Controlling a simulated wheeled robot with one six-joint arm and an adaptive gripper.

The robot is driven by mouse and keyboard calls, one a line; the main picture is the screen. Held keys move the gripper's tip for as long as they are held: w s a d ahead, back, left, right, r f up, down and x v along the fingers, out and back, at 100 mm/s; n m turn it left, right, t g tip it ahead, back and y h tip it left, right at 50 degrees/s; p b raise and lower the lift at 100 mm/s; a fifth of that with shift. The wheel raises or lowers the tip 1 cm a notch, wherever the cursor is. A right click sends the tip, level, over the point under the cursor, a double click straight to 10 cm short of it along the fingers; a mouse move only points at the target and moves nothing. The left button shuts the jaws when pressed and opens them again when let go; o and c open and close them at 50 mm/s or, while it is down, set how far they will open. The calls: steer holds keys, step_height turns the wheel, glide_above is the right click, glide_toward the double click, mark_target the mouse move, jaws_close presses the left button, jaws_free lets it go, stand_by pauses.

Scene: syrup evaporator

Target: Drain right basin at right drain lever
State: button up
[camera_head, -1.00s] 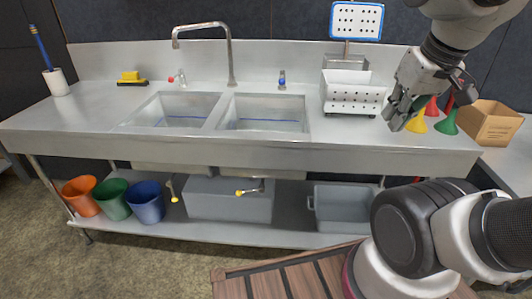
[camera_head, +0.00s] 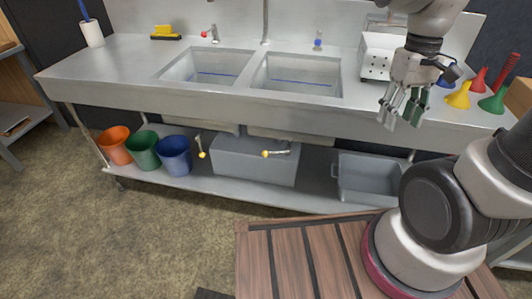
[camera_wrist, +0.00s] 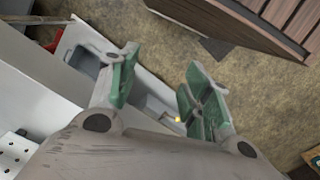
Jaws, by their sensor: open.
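The right basin (camera_head: 297,76) is set in the steel counter and shows a blue line inside; the left basin (camera_head: 205,68) is beside it. The right drain lever (camera_head: 280,152) sticks out under the right basin, roughly level, with a yellow tip. The left drain lever (camera_head: 200,145) hangs down, also yellow-tipped. My gripper (camera_head: 402,108) is open and empty, fingers pointing down, at the counter's front edge, right of and above the right lever. In the wrist view, a small yellow tip (camera_wrist: 178,119) shows beyond the open fingers (camera_wrist: 160,85); I cannot tell which lever it is.
A grey box (camera_head: 240,160) and an open grey bin (camera_head: 365,181) stand on the lower shelf. Orange (camera_head: 115,145), green (camera_head: 142,150) and blue (camera_head: 175,156) buckets are at left. A white perforated box (camera_head: 378,58) and funnels stand on the counter's right.

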steer(key=w+a+f+g, duration=0.1)
steer(key=w+a+f, duration=0.1)
steer(key=w+f, duration=0.7)
steer(key=m+t+y, duration=0.4)
steer(key=t+y, duration=0.6)
steer(key=t, duration=0.7)
glide_toward(265, 154)
steer(key=w+a+f, duration=0.1)
steer(key=w, duration=0.2)
steer(key=x, duration=0.8)
steer(key=shift+f, duration=0.1)
